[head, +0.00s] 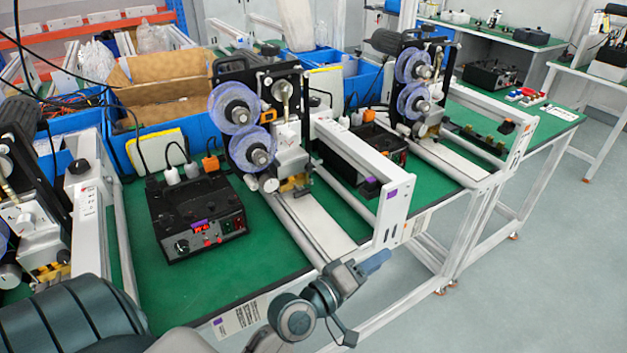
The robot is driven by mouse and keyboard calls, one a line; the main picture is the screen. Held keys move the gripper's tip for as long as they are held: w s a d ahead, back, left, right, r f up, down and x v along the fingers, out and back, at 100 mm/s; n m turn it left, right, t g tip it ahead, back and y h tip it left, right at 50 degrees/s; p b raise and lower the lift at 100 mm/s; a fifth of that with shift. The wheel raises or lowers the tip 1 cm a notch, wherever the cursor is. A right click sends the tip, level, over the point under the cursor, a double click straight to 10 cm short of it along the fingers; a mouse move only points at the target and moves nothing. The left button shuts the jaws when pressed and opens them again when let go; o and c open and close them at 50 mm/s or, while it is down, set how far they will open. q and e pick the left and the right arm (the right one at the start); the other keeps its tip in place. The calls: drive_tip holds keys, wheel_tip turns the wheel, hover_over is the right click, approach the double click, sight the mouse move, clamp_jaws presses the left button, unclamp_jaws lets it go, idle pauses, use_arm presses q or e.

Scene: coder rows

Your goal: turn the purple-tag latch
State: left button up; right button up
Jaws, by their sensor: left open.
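The purple-tag latch (371,187) is a small dark block with purple on it, on the near end of the middle coder's rail. Beside it, the white end plate (393,215) carries a purple tag (392,194). My left gripper (370,267) is open and empty, below and slightly left of the end plate, in front of the table edge. It appears apart from the latch. The latch's exact turn angle is too small to tell. My right gripper is not in view.
A black control box (198,218) with red digits and a purple label stands on the green table (265,285). The middle coder (240,120) has two purple reels. Open floor (540,270) lies at right.

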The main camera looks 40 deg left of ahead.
use_arm(q)
drive_tip(key=w+a+r+n+t+y, duration=0.1)
drive_tip(key=a+r+n+t+y, duration=0.15)
drive_tip(key=r+n+y, duration=0.4)
drive_tip(key=w+a+r+n+t+y, duration=0.1)
drive_tip(key=a+r+n+t+y, duration=0.2)
drive_tip(key=n, duration=0.6)
drive_tip(key=a+r+n+t+y, duration=0.1)
drive_tip(key=a+r+n+y, duration=0.35)
drive_tip(key=n, duration=0.35)
drive_tip(key=a+n+g+y, duration=0.5)
drive_tip(key=n+g+y, duration=0.2)
drive_tip(key=n, duration=0.7)
drive_tip(key=n+g+h, duration=0.3)
drive_tip(key=n+g, duration=0.3)
drive_tip(key=n, duration=0.3)
approach(311, 169)
drive_tip(key=p+x, duration=0.2)
drive_tip(key=x, duration=0.5)
drive_tip(key=shift+r, duration=0.1)
drive_tip(key=shift+w+a+f+h, duration=0.25)
drive_tip(key=shift+w+a+h, duration=0.05)
drive_tip(key=shift+w+a, duration=0.2)
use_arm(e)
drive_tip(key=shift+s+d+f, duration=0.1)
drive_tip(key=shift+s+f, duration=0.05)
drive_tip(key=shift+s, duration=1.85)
use_arm(q)
drive_tip(key=shift+c, duration=0.4)
